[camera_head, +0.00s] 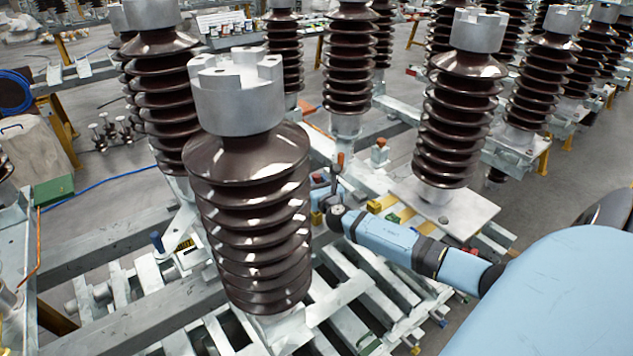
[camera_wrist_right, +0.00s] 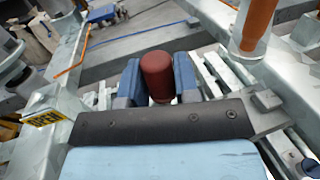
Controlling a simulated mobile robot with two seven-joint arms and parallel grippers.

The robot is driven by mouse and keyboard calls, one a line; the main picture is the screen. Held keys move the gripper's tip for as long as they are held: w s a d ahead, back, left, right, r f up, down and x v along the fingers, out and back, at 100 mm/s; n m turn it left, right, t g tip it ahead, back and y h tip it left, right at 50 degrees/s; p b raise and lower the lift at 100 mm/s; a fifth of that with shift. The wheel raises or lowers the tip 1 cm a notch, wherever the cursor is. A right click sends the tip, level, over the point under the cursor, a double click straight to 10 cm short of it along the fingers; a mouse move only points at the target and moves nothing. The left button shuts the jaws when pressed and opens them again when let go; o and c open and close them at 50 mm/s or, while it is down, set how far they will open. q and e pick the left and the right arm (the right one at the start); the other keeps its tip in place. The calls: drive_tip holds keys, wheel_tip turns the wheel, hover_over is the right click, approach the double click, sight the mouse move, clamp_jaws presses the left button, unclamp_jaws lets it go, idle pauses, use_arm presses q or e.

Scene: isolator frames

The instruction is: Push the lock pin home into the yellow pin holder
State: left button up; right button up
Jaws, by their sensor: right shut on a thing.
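My right gripper (camera_head: 322,190) reaches in from the right, between the front insulator and the one behind it to the right. In the right wrist view its two blue fingers (camera_wrist_right: 157,78) stand on either side of a dark red, round-topped knob (camera_wrist_right: 157,72) and are shut on it. The knob looks like the head of the lock pin; its lower part is hidden. A small yellow block (camera_head: 316,218) shows just below the gripper in the head view. I cannot tell whether it is the pin holder, or how deep the pin sits. My left gripper is not in view.
A large brown insulator (camera_head: 250,205) stands close to the left of my right gripper. Another insulator (camera_head: 455,120) stands on a plate beyond my forearm. An orange handle (camera_head: 340,161) rises near the gripper. A yellow label (camera_wrist_right: 45,118) is at left in the wrist view. Metal rails lie below.

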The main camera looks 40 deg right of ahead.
wheel_tip(320, 180, down, 3)
drive_tip(key=shift+f+b, duration=0.1)
drive_tip(key=shift+b, duration=1)
drive_tip(key=shift+f+b, duration=0.3)
drive_tip(key=shift+f, duration=0.05)
drive_tip(key=shift+f+b, duration=0.35)
drive_tip(key=shift+f, duration=0.05)
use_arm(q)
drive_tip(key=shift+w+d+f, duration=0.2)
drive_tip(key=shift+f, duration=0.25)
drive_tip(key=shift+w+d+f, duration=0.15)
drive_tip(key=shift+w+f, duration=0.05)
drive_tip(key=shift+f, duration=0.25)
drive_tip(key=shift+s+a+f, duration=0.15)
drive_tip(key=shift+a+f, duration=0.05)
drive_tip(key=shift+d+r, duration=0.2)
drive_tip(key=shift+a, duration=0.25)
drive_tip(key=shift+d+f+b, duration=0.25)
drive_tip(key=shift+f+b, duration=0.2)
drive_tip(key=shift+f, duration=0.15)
use_arm(e)
drive_tip(key=shift+f, duration=0.7)
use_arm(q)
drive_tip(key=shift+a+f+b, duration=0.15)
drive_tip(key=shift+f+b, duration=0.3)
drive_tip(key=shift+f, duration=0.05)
use_arm(e)
drive_tip(key=shift+f, duration=0.5)
